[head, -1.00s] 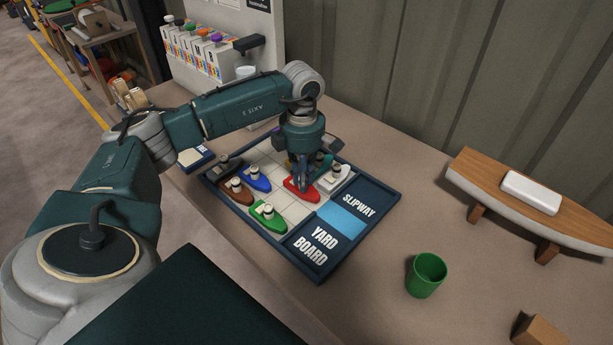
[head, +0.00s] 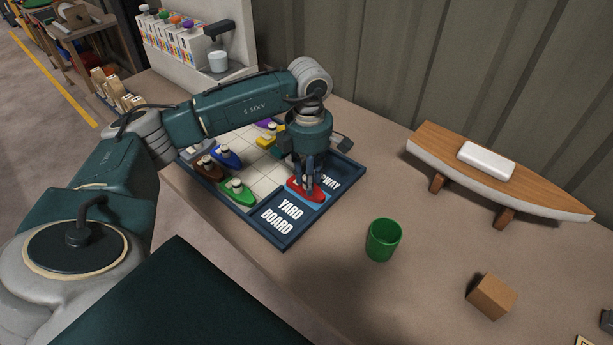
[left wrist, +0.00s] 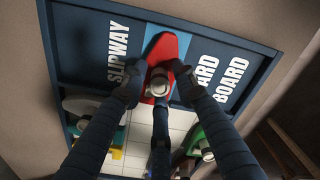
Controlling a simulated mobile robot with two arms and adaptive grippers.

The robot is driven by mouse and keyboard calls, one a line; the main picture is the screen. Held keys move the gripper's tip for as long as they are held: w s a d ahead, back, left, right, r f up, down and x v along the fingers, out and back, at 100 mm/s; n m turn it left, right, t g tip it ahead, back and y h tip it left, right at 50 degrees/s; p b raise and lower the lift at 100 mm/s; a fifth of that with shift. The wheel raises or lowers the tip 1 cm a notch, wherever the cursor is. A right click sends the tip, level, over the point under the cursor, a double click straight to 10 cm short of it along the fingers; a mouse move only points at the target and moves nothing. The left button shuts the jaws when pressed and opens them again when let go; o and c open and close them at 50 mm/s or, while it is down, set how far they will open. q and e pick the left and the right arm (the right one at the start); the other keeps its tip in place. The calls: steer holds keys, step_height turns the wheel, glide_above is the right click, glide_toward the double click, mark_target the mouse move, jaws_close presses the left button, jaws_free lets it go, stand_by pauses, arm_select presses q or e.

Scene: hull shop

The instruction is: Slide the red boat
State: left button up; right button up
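The red boat (head: 306,192) lies on the blue exit strip of the yard board (head: 287,246), between the SLIPWAY and YARD BOARD lettering. In the left wrist view the red boat (left wrist: 165,50) has its bow on the blue strip and its stern near the pale grid. My left gripper (head: 309,182) is directly above it, pointing down. In the left wrist view the fingers of my left gripper (left wrist: 157,84) close in around the boat's white cabin, which partly hides it. My right gripper is not in view.
On the grid stand a blue boat (head: 226,156), a brown boat (head: 206,169), a green boat (head: 237,194), a yellow boat (head: 268,142) and others. A green cup (head: 383,240), a wooden block (head: 491,296) and a model hull (head: 490,175) stand to the right.

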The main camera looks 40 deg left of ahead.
arm_select(q)
steer(key=shift+d, duration=0.1)
steer(key=shift+r, duration=0.4)
step_height(320, 180, up, 11)
steer(key=shift+r, duration=0.15)
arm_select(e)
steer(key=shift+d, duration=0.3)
